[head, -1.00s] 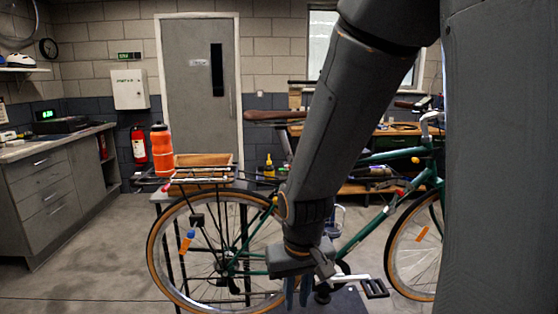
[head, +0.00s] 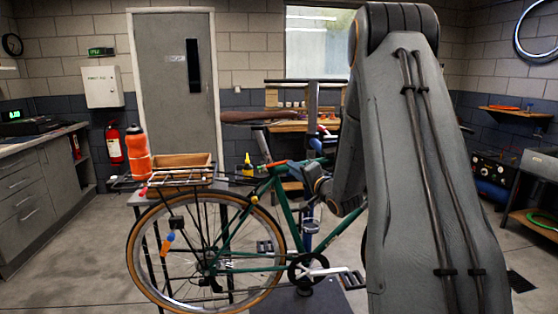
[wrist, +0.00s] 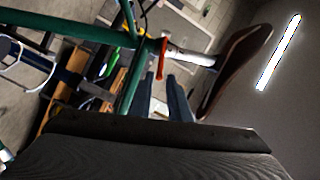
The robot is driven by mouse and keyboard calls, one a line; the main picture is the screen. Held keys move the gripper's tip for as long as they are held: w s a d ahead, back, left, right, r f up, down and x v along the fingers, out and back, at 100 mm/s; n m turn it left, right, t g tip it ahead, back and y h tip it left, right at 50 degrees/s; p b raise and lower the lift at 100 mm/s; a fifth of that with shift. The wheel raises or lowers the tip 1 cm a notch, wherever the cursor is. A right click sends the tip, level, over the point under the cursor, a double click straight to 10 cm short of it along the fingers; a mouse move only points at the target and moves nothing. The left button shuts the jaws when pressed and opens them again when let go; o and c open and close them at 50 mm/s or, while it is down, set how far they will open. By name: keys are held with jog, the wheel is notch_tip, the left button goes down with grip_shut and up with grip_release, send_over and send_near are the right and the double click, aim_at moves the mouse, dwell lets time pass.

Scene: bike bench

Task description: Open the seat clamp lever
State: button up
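The seat clamp lever (wrist: 162,60) is red-orange and sits where the pale seatpost (wrist: 190,57) meets the green frame (wrist: 125,90) in the wrist view. In the head view the lever (head: 275,164) is a small red-orange piece below the brown saddle (head: 255,117). My gripper (wrist: 161,82) shows two blue-grey fingers, spread apart with nothing between them. The lever's lower end lies just beyond the fingertips, in line with the gap; I see no contact. In the head view my arm hides most of my gripper.
The bicycle's rear rack (head: 180,178) and rear wheel (head: 134,250) are left of my arm. An orange bottle (head: 138,155) and a wooden box (head: 190,160) stand behind the rack. A workbench (head: 300,126) is at the back. Floor at left is clear.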

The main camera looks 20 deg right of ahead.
aim_at(279, 169)
jog(key=w+p, duration=0.1)
jog(key=w, duration=0.6)
jog(key=w+p, duration=0.1)
jog(key=w, duration=0.3)
jog(key=shift+w+a+p, duration=0.25)
jog(key=shift+a+p, duration=0.05)
jog(key=shift+a, duration=0.05)
grip_shut()
